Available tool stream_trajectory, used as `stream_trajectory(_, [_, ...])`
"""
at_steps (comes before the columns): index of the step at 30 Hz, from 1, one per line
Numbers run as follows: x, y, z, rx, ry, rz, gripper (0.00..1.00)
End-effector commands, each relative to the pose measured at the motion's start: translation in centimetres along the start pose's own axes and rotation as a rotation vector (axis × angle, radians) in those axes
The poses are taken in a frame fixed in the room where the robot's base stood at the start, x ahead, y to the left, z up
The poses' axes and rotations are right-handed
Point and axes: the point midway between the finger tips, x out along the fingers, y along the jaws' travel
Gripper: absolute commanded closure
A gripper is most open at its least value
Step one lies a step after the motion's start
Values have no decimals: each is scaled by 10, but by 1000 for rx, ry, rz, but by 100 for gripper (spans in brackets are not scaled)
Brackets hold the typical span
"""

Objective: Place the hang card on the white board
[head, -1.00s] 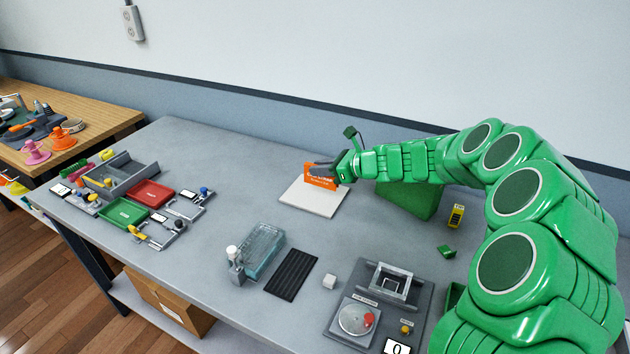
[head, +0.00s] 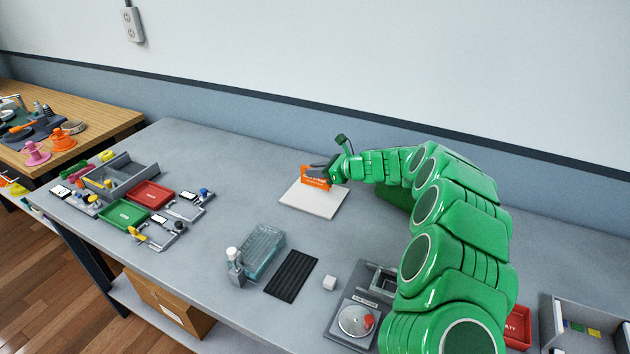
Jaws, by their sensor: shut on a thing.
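The hang card (head: 314,180) is a small orange card with pale print. It stands roughly upright at the back part of the white board (head: 316,202), a flat pale square on the grey bench. My gripper (head: 326,171) is shut on the card from its right side, and its fingers cover part of it. I cannot tell whether the card's lower edge touches the board. The front part of the board is bare.
Red (head: 150,194) and green (head: 124,213) trays are at left. The bench between trays and board is free.

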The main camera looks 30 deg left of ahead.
Motion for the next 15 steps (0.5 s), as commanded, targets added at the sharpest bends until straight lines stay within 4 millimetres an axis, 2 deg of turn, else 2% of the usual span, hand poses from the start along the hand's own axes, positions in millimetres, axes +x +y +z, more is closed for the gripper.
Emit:
stream_trajectory(4, [8, -4, -8, 2, 3, 1, 100])
stream_trajectory(15, [16, -10, -14, 1, 2, 2, 100])
